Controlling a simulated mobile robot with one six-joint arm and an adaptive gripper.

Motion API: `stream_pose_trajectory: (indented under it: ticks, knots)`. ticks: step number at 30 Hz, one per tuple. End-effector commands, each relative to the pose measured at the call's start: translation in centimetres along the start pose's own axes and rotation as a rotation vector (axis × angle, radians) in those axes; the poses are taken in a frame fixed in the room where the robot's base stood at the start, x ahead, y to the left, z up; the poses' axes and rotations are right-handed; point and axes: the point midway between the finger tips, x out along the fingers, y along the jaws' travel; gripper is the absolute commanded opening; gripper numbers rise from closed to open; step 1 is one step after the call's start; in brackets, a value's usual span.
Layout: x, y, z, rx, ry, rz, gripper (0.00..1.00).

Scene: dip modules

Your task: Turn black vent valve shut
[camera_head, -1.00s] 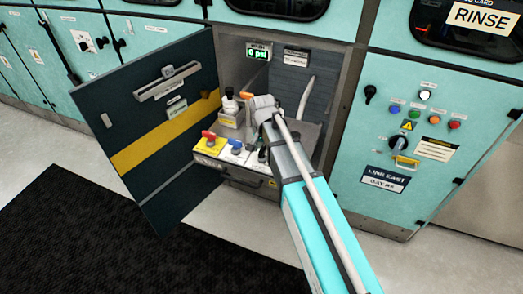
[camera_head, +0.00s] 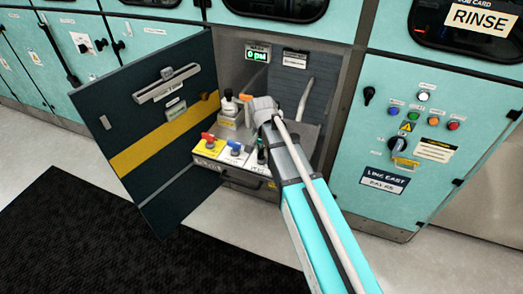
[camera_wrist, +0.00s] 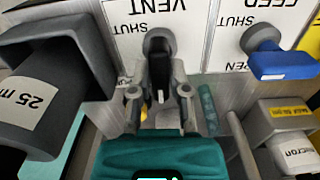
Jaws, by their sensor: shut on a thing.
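The black vent valve (camera_wrist: 158,43) shows in the wrist view on a white plate marked VENT and SHUT, upside down in this picture. Its handle points roughly down the picture, toward me. My gripper (camera_wrist: 160,98) is shut on the handle, with one finger on each side. The handle's lower end is partly hidden between the fingers. In the head view my arm reaches into the open cabinet, and its wrist and the row of valves are close together; the fingertips' hold is too small to tell there.
The blue feed valve (camera_wrist: 283,62) stands just right of the vent in the wrist view. A dark cylinder labelled 25 (camera_wrist: 35,95) sits in a grey holder at left. A red valve (camera_head: 208,137) is farther left in the head view. The open cabinet door (camera_head: 150,120) flanks the left side.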

Motion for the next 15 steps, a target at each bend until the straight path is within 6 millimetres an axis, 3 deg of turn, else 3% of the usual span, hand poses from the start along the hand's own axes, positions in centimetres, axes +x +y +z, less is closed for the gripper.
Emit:
stream_pose_trajectory:
  ticks: [15]
  knots:
    - [0.02,-0.07,-0.01,0.324,0.000,-0.003,0.00]
